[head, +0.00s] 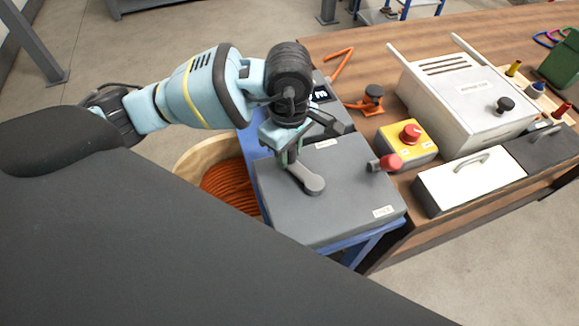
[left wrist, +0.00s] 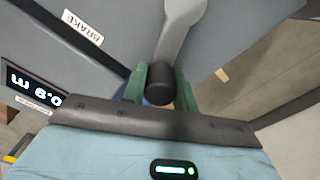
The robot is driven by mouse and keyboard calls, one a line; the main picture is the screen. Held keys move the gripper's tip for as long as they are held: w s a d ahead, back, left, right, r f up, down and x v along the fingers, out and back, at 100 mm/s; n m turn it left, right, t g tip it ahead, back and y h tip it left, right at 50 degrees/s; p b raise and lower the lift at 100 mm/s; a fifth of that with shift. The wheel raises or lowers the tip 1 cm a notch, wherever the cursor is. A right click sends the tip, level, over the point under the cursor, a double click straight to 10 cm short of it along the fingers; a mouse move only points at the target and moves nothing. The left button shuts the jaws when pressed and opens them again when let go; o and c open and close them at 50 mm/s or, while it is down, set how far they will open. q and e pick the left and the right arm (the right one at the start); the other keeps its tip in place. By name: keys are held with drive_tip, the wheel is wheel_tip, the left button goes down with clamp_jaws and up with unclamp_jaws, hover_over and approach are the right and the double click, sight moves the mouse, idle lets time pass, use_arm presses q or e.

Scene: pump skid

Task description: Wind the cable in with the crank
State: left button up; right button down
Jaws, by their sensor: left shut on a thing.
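The crank (head: 312,184) is a grey arm on top of the grey winch box (head: 345,205). In the left wrist view the crank arm (left wrist: 181,25) runs up from a black knob (left wrist: 159,85). My left gripper (head: 289,155) comes down on the knob end of the crank from above. Its green fingers (left wrist: 160,90) are shut with the knob between them. The orange cable (head: 229,186) lies coiled in a round tan drum left of the box, partly hidden by my arm. A red-knobbed lever (head: 388,163) stands at the box's right side. My right gripper is out of view.
A lit display (head: 321,95) sits behind the gripper; it also shows in the left wrist view (left wrist: 32,88). A BRAKE label (left wrist: 83,27) is nearby. A yellow box with a red button (head: 410,134), a white case (head: 462,90) and a white handled box (head: 468,180) stand to the right.

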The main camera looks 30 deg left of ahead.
use_arm(q)
drive_tip(key=shift+w+d, duration=0.15)
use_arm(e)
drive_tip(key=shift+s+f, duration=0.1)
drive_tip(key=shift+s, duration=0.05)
use_arm(q)
drive_tip(key=shift+w+d, duration=0.15)
drive_tip(key=shift+w, duration=0.25)
drive_tip(key=shift+w+d+b, duration=0.3)
drive_tip(key=shift+w+d, duration=0.1)
drive_tip(key=shift+w, duration=0.2)
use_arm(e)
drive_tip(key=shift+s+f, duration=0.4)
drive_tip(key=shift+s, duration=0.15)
use_arm(q)
drive_tip(key=shift+w+d, duration=0.1)
drive_tip(key=shift+w+d, duration=0.6)
drive_tip(key=shift+d, duration=0.05)
drive_tip(key=shift+w+d+b, duration=0.3)
drive_tip(key=shift+d, duration=0.05)
drive_tip(key=shift+f, duration=0.1)
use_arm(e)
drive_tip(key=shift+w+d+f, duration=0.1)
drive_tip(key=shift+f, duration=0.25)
use_arm(q)
drive_tip(key=shift+d, duration=0.1)
